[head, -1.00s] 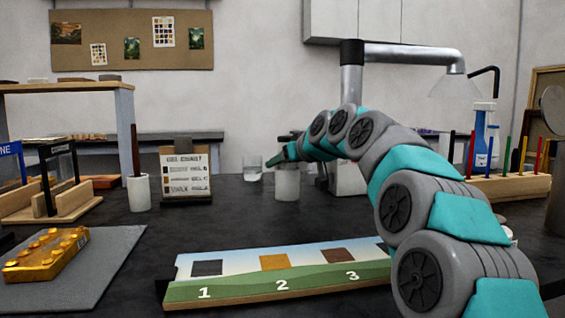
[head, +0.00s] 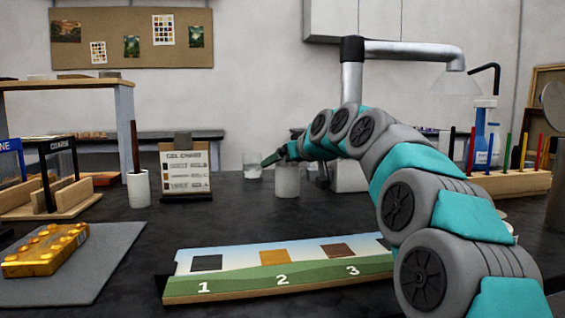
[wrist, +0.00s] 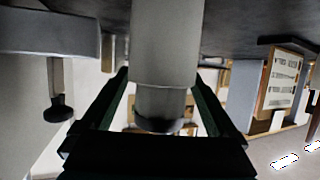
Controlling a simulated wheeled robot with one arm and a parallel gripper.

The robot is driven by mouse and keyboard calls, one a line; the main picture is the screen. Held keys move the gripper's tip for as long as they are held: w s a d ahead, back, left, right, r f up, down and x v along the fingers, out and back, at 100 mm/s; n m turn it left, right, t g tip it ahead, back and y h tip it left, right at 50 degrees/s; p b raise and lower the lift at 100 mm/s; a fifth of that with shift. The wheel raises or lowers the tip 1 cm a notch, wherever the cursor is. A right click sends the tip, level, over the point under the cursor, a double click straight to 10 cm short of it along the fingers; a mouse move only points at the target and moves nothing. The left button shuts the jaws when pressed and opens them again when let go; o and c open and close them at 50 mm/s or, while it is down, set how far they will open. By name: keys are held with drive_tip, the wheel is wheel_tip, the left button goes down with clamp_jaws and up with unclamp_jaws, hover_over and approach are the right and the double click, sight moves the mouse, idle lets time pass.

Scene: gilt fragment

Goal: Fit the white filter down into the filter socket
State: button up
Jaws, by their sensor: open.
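In the wrist view, which looks turned over with the dark bench along the top, a pale grey-white cylinder (wrist: 167,45) stands between the fingers of my gripper (wrist: 162,100). A narrower, darker grey section (wrist: 162,105) ends the cylinder toward the gripper. I cannot tell for sure which part is the white filter and which the filter socket. My fingers are open, one on each side, with gaps showing. In the head view a pale cylinder (head: 287,181) stands on the bench beside my gripper (head: 270,160); my arm hides part of the area behind.
A clear beaker (head: 252,166) stands just left. A lettered card stand (head: 187,170), a white brush cup (head: 138,190) and a numbered strip (head: 280,270) are on the bench. A pen rack (head: 505,187) is at right.

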drive_tip(key=v, duration=0.7)
drive_tip(key=shift+s+d+r, duration=0.15)
drive_tip(key=shift+s+d, duration=0.05)
